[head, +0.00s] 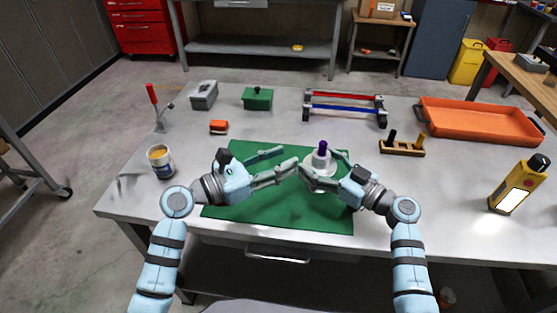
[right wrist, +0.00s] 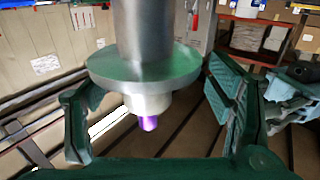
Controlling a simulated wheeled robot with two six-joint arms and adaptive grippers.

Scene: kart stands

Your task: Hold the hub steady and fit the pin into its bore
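The hub (head: 319,170) is a pale flanged piece standing on the green mat (head: 225,213). A purple pin (head: 323,147) stands upright at its top. In the right wrist view the hub (right wrist: 145,70) appears inverted, with its grey flange, white neck and the purple pin (right wrist: 148,123) projecting from the neck. How deep the pin sits is hidden. My right gripper (head: 322,170) is open, its fingers apart on either side of the hub; gaps show beside the neck. My left gripper (head: 289,158) is open and empty just left of the hub, its fingers apart.
A wooden block with pegs (head: 402,149) and an orange tray (head: 480,123) are at right. A red-and-blue rail frame (head: 345,106) and green box (head: 257,98) stand behind. The front mat is clear.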

